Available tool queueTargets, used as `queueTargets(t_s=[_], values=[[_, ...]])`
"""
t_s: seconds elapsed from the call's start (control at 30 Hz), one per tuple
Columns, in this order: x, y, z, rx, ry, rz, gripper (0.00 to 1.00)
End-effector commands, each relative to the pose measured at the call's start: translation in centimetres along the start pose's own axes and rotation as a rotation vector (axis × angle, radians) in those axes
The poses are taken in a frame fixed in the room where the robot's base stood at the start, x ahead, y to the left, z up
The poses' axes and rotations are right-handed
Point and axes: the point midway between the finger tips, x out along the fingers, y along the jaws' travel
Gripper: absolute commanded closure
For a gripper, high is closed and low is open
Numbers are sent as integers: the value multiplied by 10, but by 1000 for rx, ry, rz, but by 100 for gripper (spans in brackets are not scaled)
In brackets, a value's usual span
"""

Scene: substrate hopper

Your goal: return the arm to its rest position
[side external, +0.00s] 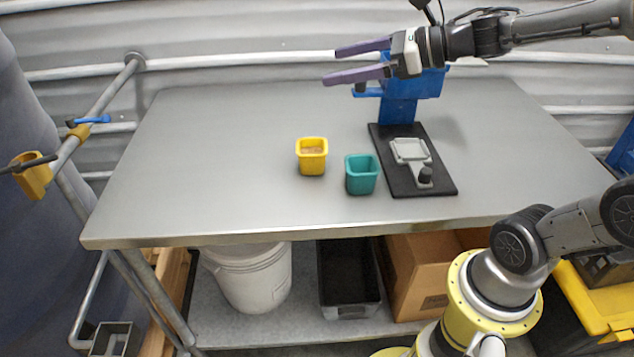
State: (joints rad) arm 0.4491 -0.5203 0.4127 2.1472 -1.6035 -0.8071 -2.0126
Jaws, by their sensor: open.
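My gripper (361,60) is in the upper middle of the side external view, reaching in from the right. Its two purple fingers point left and stand apart, with nothing between them. It is in the air above the back of the table (215,150), in front of the upper part of a blue hopper (399,108) and partly hiding it. A yellow pot (312,160) with brown material inside stands upright on the table. A teal pot (361,177) stands upright to its right; its inside looks empty.
The hopper stands on a black mat (425,186) with a grey plate device (410,151) in front. The table's left half is clear. A white bucket (252,277), a black bin (347,282) and a cardboard box (418,285) sit on the shelf below. A corrugated wall is behind.

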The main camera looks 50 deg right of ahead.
Motion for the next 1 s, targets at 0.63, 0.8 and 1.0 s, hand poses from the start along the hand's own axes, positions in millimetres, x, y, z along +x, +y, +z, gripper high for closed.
queueTargets(t_s=[0.63, 0.8, 1.0], values=[[-105, 24, -59, 2440, -401, -666, 0], [-124, 69, -118, -2923, 390, 994, 0], [-137, 94, -141, -2576, 371, 1033, 0]])
